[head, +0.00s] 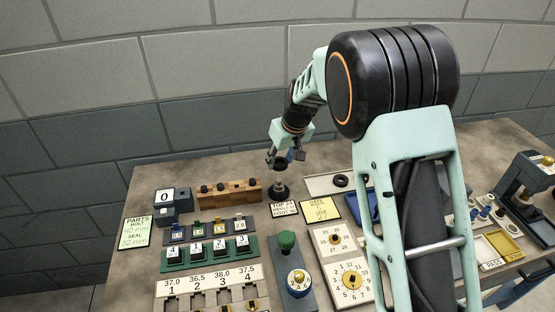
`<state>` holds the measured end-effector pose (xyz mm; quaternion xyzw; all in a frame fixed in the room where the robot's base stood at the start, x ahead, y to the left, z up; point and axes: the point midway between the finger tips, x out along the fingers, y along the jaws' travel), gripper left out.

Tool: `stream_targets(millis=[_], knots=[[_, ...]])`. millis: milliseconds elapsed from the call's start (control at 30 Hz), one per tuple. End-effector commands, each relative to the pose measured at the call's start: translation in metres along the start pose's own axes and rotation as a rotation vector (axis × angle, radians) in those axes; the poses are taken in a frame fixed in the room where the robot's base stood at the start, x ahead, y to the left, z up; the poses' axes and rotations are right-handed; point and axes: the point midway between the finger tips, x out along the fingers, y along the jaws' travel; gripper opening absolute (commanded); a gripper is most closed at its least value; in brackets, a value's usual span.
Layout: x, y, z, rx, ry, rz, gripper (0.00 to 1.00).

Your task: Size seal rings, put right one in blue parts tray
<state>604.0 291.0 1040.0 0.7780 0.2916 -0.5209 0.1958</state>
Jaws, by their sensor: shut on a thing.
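My gripper (281,163) is over the back middle of the bench, shut on a small dark thing that looks like a seal ring. Its outline is hard to make out against the fingers. Just below stands a black stepped gauge (279,192), with a card (284,209) in front reading top 24, middle 32, foot 40. Black rings (341,181) lie in a pale tray (318,186) to the right; my arm hides part of it. The blue parts tray (354,208) is partly hidden behind my arm. A parts card (134,233) at the left reads bush 40 mm, seal 32 mm.
A wooden block (230,190) and green-based numbered blocks (208,255) stand to the left. A green-knobbed fixture (287,242) and dial plates (352,283) are in front. A yellow date card (321,209) lies near the gauge. A press (530,190) stands at the right.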

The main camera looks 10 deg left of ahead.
Motion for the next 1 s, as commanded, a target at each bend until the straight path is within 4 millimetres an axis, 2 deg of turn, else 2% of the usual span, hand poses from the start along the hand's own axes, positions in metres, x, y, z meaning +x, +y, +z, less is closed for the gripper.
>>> stream_targets(millis=[367, 733, 1000], knots=[[0.012, 0.001, 0.004, 0.006, 0.002, 0.003, 0.22], [0.044, 0.001, 0.017, 0.006, 0.002, 0.002, 0.22], [0.049, 0.002, 0.019, 0.005, 0.002, 0.003, 0.22]])
